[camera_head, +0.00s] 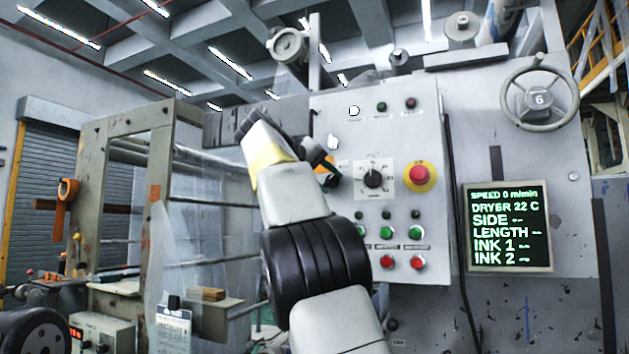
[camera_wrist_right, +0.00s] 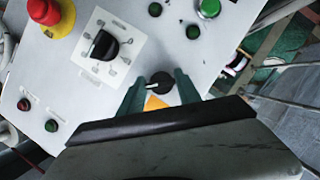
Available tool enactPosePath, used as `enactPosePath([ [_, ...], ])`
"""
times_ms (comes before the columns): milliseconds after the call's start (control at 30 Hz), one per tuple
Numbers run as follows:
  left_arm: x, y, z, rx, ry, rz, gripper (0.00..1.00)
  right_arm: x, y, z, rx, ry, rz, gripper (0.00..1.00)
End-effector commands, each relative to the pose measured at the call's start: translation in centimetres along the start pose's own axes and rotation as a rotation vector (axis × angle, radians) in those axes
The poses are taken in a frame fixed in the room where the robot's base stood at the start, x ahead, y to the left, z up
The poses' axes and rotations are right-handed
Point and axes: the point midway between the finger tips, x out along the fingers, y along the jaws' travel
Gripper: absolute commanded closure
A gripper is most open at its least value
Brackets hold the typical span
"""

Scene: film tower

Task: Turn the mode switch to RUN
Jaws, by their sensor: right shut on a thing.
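In the head view my right gripper (camera_head: 322,160) reaches the left part of the grey control panel (camera_head: 345,130). My left gripper is not in view.
A scaled black dial (camera_head: 372,180) and a red emergency button (camera_head: 419,176) sit right of my gripper. Several green and red buttons (camera_head: 415,233) lie below. A display (camera_head: 509,227) and a handwheel (camera_head: 539,97) are farther right. A frame with film (camera_head: 190,220) stands left.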

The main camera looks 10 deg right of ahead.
Motion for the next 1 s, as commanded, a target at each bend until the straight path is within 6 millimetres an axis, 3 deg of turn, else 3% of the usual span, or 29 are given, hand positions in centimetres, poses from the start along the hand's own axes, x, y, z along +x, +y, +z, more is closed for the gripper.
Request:
enactPosePath([
  [367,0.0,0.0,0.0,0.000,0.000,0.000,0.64,0.1,-0.1,0.1,0.005,-0.005,-0.004,1.00],
  [400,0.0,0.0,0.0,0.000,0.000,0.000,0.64,0.1,-0.1,0.1,0.005,-0.005,-0.004,0.54],
  [500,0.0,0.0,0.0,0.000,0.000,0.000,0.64,0.1,-0.1,0.1,0.004,-0.004,-0.003,0.38],
  [833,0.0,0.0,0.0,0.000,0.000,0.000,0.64,-0.2,-0.1,0.0,0.004,-0.001,-0.003,0.38],
  [1000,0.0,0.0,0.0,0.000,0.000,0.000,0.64,-2.4,-0.1,-0.1,0.004,0.002,-0.005,0.38],
])
